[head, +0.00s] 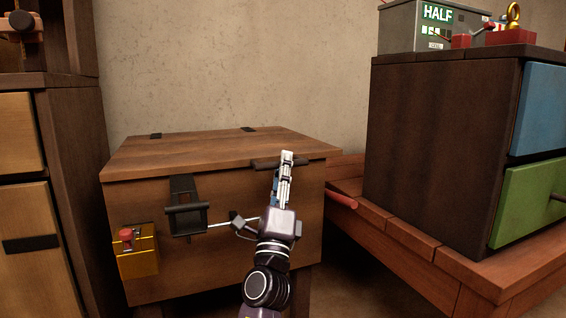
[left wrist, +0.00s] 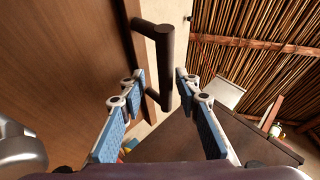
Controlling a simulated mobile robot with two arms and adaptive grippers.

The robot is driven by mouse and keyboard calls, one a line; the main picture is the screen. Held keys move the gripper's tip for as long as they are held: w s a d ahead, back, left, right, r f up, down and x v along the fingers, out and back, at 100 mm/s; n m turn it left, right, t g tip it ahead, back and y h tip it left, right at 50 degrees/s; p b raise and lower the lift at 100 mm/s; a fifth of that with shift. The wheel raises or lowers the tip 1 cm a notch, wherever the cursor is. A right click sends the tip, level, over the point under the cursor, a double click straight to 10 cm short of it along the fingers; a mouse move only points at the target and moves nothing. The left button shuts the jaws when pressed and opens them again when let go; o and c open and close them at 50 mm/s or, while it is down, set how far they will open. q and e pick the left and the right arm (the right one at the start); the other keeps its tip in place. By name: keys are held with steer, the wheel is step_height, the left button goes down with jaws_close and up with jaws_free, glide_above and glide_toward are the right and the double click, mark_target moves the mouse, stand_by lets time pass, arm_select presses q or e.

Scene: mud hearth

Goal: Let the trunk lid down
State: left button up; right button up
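The wooden trunk (head: 150,215) stands against the wall. Its lid (head: 205,150) lies flat on top, with no gap showing along the front edge. Two dark hinges sit at the lid's back edge. A dark bar handle (head: 262,164) is on the lid's front edge at the right; in the left wrist view the handle (left wrist: 155,50) stands out from the wood. My left gripper (head: 286,157) is at this handle. Its blue-padded fingers (left wrist: 160,76) are apart, with the bar's end between them and space on both sides. My right gripper is not in view.
A dark latch (head: 186,206) and a yellow box with a red knob (head: 138,252) are on the trunk's front. A red rod (head: 342,200) is just right of the trunk. A low wooden platform (head: 420,262) bears a dark drawer cabinet (head: 440,140). Another cabinet (head: 70,150) stands left.

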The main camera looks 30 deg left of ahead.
arm_select(q)
step_height(320, 180, up, 10)
steer(key=shift+r, duration=0.1)
stand_by(0.4)
